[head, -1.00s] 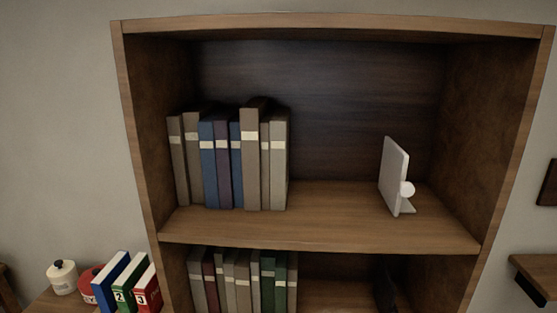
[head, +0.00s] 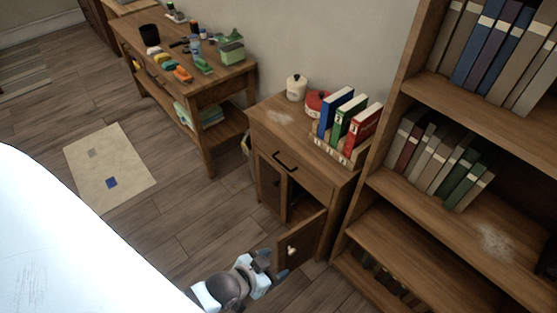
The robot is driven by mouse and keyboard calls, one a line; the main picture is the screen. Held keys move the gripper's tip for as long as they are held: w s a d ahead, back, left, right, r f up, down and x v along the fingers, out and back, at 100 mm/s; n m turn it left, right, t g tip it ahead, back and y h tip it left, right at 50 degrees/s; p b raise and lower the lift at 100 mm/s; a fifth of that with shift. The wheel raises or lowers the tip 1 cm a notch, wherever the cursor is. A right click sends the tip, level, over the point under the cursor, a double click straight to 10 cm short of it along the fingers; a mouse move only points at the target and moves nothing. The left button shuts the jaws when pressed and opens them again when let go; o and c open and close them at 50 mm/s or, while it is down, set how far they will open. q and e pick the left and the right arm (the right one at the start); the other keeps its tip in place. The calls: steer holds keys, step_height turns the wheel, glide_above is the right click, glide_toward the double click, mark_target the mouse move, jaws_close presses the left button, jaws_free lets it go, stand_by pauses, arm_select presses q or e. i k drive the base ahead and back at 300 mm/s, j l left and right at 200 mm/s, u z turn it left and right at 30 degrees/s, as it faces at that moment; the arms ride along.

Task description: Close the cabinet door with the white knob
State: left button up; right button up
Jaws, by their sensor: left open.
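A small wooden cabinet (head: 268,125) stands left of the tall bookshelf in the head view. Its right-hand door (head: 312,236) is swung open toward the floor space in front, and a dark gap shows inside the cabinet. The white knob (head: 292,250) is on this open door. The other door (head: 268,184) is at the left of the opening. My left gripper (head: 275,264) is low, just left of the open door's outer edge and near the knob. It is open. Whether it touches the door cannot be told. My right gripper is out of view.
A drawer with a dark handle (head: 285,161) is above the doors. Binders (head: 346,122) and canisters stand on the cabinet top. The bookshelf (head: 388,212) is close on the right. A workbench (head: 185,88) stands at back left. Wooden floor (head: 185,212) is clear before the cabinet.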

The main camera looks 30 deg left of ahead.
mark_target(296, 247)
steer(key=k+j+u, duration=0.25)
steer(key=k+u, duration=0.25)
steer(key=l+u, duration=0.1)
steer(key=u, duration=1.15)
